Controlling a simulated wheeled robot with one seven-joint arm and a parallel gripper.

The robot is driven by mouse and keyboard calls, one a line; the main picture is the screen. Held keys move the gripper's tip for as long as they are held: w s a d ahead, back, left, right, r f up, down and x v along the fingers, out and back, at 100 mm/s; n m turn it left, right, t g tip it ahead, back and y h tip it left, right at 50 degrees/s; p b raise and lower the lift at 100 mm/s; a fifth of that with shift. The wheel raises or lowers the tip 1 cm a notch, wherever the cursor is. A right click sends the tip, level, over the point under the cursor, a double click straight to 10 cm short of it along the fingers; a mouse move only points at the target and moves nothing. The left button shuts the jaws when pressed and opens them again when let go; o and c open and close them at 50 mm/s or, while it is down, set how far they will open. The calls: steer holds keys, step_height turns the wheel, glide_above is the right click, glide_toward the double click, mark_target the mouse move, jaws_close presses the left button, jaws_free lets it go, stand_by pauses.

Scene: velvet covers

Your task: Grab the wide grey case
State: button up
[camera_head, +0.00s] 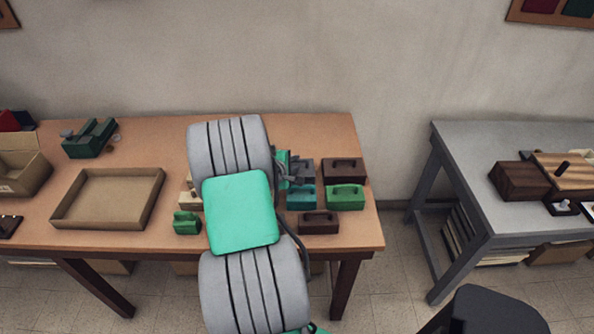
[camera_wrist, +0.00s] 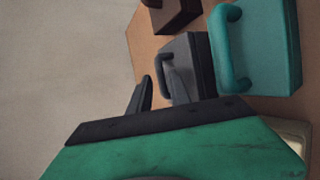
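The grey case (camera_head: 304,168) stands near the back of the brown table, partly hidden by my gripper. In the wrist view the grey case (camera_wrist: 200,62) shows its dark handle toward the left. In the head view my gripper (camera_head: 291,175) is just left of the case.
A teal case (camera_head: 302,197) is close in front of the grey one. A dark brown case (camera_head: 344,170), a green case (camera_head: 345,198) and another brown case (camera_head: 319,223) stand nearby. A small green case (camera_head: 187,223) and a shallow tray (camera_head: 65,208) are left.

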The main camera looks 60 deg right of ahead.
mark_target(298, 161)
steer(key=x, duration=0.3)
steer(key=shift+a, duration=0.1)
jaws_close()
steer(key=shift+r, duration=0.1)
stand_by(1.1)
